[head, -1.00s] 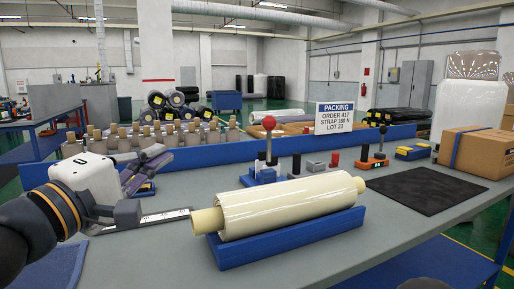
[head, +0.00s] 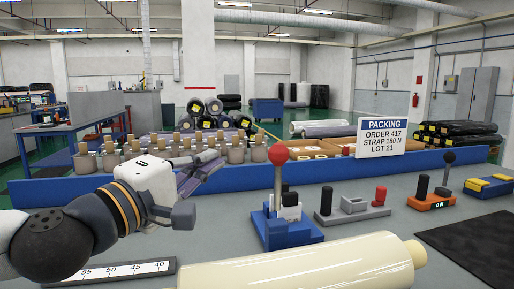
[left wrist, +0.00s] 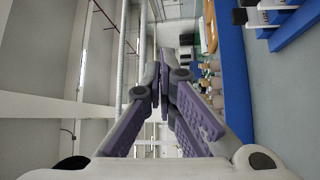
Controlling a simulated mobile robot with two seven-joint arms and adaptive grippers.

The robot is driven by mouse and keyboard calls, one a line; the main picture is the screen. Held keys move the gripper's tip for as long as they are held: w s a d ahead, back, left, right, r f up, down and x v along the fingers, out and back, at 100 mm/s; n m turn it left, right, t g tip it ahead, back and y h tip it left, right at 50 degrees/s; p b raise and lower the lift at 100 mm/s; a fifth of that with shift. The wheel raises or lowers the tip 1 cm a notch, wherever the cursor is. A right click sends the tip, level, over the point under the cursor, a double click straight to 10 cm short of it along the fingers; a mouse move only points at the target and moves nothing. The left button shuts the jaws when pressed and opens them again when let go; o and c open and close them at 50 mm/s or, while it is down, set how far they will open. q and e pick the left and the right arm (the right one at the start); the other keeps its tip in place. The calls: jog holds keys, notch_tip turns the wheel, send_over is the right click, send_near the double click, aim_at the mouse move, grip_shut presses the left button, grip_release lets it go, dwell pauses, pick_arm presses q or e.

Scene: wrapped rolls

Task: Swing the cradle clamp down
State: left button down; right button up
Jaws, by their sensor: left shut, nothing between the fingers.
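The clamp (head: 288,228) is a blue block with black and white parts and a lever topped by a red ball (head: 278,155). Its lever stands upright. The cream wrapped roll (head: 300,268) lies at the bottom of the head view, cut off by the edge; its cradle is out of frame. My left gripper (head: 213,165), with purple-grey fingers, is in the air to the left of the red ball, apart from it. It is shut and empty; in the left wrist view its fingertips (left wrist: 163,80) meet. My right gripper is out of view.
Behind the clamp runs a blue rail (head: 330,176), with several grey bottles (head: 236,150) and a packing sign (head: 382,137) beyond. A grey fixture (head: 352,208) and an orange block (head: 432,200) stand to its right. A ruler (head: 125,271) lies front left.

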aim_at(278, 180)
pick_arm(q)
jog(key=w+d, duration=0.6)
jog(key=d, duration=0.1)
jog(key=shift+d+r+p, duration=0.15)
jog(key=shift+r+p, duration=0.1)
jog(key=shift+p, duration=0.1)
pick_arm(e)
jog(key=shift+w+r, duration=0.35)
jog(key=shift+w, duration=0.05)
pick_arm(q)
jog(key=shift+d, duration=0.1)
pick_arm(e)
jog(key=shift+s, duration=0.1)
